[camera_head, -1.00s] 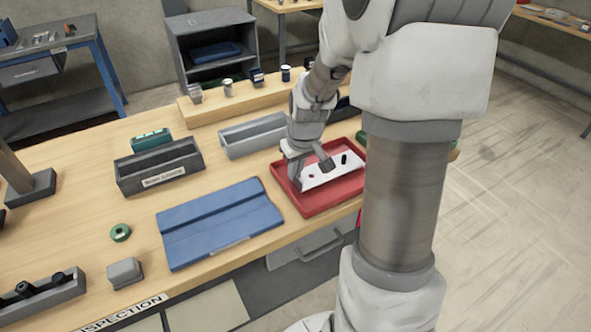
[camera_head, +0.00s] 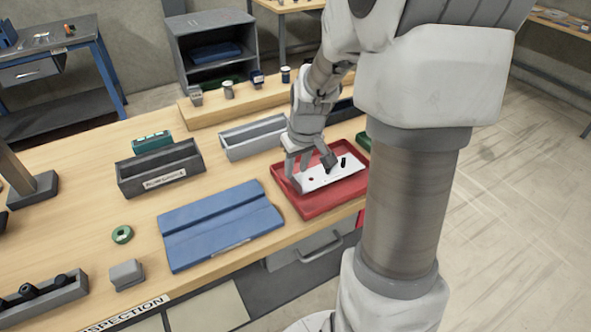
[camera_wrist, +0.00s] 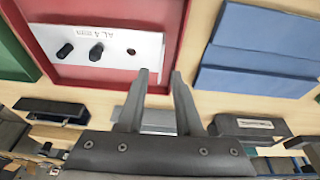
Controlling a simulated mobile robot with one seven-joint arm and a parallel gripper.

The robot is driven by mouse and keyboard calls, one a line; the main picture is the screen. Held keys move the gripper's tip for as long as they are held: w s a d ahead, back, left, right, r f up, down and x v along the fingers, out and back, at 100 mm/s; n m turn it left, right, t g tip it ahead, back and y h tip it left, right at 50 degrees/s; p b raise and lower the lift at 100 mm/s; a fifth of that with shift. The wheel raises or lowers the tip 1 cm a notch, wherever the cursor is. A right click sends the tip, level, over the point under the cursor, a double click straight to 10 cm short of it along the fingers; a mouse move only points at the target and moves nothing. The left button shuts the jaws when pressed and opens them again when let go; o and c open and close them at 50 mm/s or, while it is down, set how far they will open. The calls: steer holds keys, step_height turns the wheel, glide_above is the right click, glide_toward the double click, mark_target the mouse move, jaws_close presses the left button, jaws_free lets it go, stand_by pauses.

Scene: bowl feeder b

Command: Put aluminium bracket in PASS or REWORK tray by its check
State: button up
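The aluminium bracket (camera_head: 322,181) is a pale flat plate lying in the red tray (camera_head: 313,211). In the wrist view the bracket (camera_wrist: 110,50) shows dark lettering beginning "AL", two black pegs and one open hole with red showing through. My gripper (camera_head: 313,176) is over the left part of the tray, pointing down. A finger hides part of the bracket in the head view.
A green tray (camera_wrist: 12,58) adjoins the red tray, mostly hidden behind my arm in the head view. A blue folded plate (camera_head: 220,222) lies to the left. A light grey bin (camera_head: 252,137) and a dark labelled bin (camera_head: 160,170) stand behind. A green ring (camera_head: 122,234) lies farther left.

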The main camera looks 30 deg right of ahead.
steer(key=p+v, duration=0.1)
steer(key=v, duration=0.9)
steer(key=shift+a+r, duration=0.1)
steer(key=shift+r, duration=0.05)
